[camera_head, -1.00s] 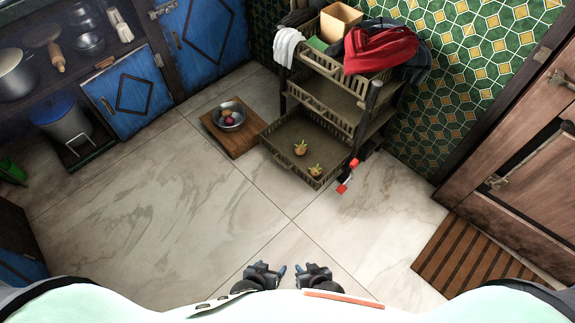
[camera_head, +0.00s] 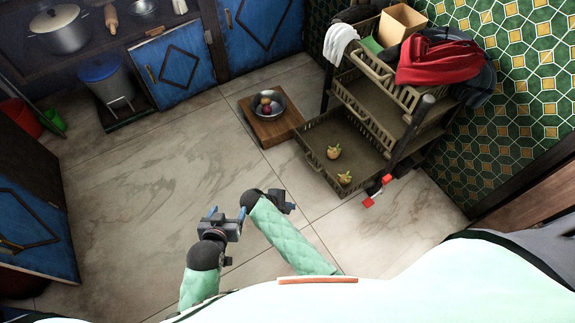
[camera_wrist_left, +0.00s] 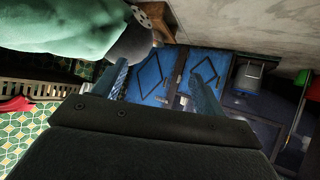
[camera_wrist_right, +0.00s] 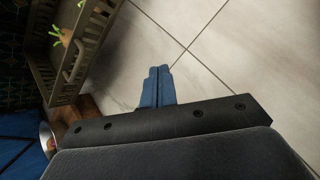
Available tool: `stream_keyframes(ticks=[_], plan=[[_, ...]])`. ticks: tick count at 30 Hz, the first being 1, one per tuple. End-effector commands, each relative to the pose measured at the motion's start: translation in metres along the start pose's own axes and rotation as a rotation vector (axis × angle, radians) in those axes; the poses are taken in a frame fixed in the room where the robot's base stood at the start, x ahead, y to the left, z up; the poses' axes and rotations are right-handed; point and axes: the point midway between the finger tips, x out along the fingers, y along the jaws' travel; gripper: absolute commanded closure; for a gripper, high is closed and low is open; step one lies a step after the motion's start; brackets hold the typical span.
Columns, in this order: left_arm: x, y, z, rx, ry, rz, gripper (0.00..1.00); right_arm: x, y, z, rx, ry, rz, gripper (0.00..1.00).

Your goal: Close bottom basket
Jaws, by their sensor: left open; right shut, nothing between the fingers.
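The bottom basket (camera_head: 318,142) of the shelf unit (camera_head: 385,95) is pulled out over the floor. It is brown with slatted sides, and two small onion-like vegetables (camera_head: 334,152) lie in it. It also shows at the upper left of the right wrist view (camera_wrist_right: 88,42). My left gripper (camera_head: 212,214) is open and empty above the floor, left of the basket and apart from it. My right gripper (camera_head: 290,201) is shut and empty, between my left gripper and the basket, apart from both. Its closed blue fingers (camera_wrist_right: 157,86) show in the right wrist view.
A wooden board (camera_head: 284,127) with a metal bowl (camera_head: 265,104) sits on the floor left of the basket. A red-ended object (camera_head: 377,190) is beside the basket's right front. Blue cabinets (camera_head: 180,66) line the back left. The floor (camera_head: 140,180) in front is clear.

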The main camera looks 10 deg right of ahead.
Motion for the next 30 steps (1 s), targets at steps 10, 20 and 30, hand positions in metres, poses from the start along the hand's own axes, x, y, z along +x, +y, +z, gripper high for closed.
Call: stream_keyframes(ticks=[10, 20, 30], plan=[[0.021, 0.029, -0.008, -0.017, 0.218, 0.042, 0.28, -0.004, 0.057, -0.05, -0.371, -0.321, 0.201, 1.0], [0.028, 0.049, -0.011, -0.035, 0.373, 0.069, 0.28, -0.015, 0.101, -0.07, -0.601, -0.58, 0.33, 1.0], [0.02, 0.05, -0.042, -0.028, 0.477, 0.071, 0.28, 0.01, 0.117, -0.058, -0.61, -0.595, 0.335, 1.0]])
